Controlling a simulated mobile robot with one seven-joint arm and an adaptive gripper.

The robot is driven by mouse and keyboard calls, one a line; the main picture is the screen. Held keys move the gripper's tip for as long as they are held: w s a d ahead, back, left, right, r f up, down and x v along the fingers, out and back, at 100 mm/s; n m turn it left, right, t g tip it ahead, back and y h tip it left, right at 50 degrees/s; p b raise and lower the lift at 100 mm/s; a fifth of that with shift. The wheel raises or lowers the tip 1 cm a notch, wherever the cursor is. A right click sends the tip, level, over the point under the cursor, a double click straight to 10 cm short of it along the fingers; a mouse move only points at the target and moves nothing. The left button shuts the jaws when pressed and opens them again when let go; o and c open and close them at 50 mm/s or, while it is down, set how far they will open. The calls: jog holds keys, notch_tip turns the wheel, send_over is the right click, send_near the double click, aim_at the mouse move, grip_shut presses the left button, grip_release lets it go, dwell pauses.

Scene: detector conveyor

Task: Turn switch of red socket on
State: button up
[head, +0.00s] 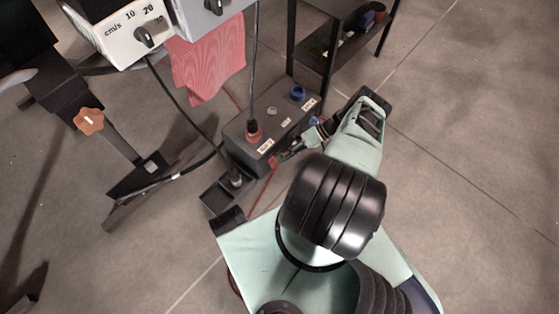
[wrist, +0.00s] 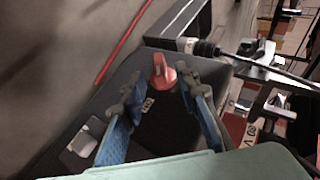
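The red switch (wrist: 163,72) is a small red knob on the side of the dark grey socket box (wrist: 150,130). In the wrist view it shows beyond and between the tips of my gripper (wrist: 160,88). The blue-padded fingers are apart, one on each side, with a gap to the knob; I cannot tell whether either touches it. In the head view the box (head: 236,139) stands on the floor, and my gripper (head: 287,155) is at its near side. The red socket (head: 254,137) on its top holds a black plug.
A blue socket (head: 298,92) and white labels are on the box. A black cable rises from the plug. A red cable (wrist: 125,42) runs along the floor beside the box. A dark shelf frame (head: 335,50) stands behind, and a red cloth (head: 208,62) hangs at upper left. Floor at right is clear.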

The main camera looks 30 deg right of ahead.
jog(key=v, duration=0.9)
jog(key=shift+s+d, duration=0.1)
